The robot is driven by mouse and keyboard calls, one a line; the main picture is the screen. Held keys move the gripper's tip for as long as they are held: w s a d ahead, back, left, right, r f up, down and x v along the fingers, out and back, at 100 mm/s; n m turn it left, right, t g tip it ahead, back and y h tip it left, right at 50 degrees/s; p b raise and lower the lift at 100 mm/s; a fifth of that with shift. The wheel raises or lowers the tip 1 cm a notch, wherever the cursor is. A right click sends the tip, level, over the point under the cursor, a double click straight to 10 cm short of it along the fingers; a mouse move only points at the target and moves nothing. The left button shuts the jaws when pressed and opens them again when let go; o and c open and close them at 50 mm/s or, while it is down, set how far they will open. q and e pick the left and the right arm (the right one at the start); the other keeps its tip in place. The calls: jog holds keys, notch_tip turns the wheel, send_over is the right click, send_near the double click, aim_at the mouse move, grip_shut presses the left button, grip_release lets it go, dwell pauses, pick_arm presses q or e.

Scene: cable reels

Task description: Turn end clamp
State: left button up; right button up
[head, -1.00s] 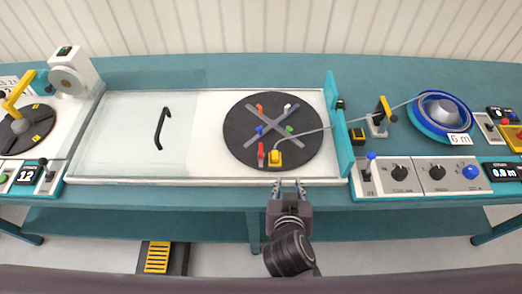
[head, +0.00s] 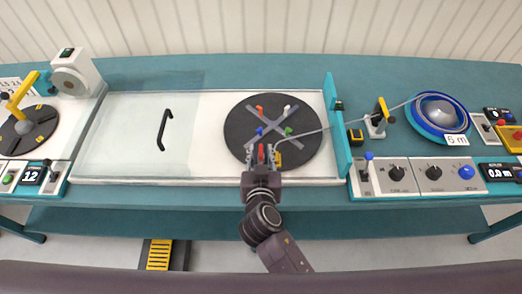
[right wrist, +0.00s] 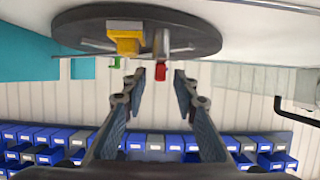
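The dark round reel disc (head: 240,135) lies on the white bench with a grey cross and coloured pegs on it. The end clamp's yellow block (head: 279,159) sits at its near edge, with the cable running to it; the block also shows in the right wrist view (right wrist: 123,42). The red lever (head: 262,151) stands just left of the block, and its red end (right wrist: 160,71) shows in the wrist view. My right gripper (head: 260,150) is at the lever, its fingers open on either side of it. I cannot tell whether they touch it. My left gripper is not in view.
A clear cover with a black handle (head: 165,130) lies left of the disc. A teal upright guide (head: 338,125) stands to the right. The cable stretches past a yellow-handled device (head: 380,112) to a blue reel (head: 420,120). Control panels line the front edge.

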jog(key=shift+c, duration=0.4)
grip_shut()
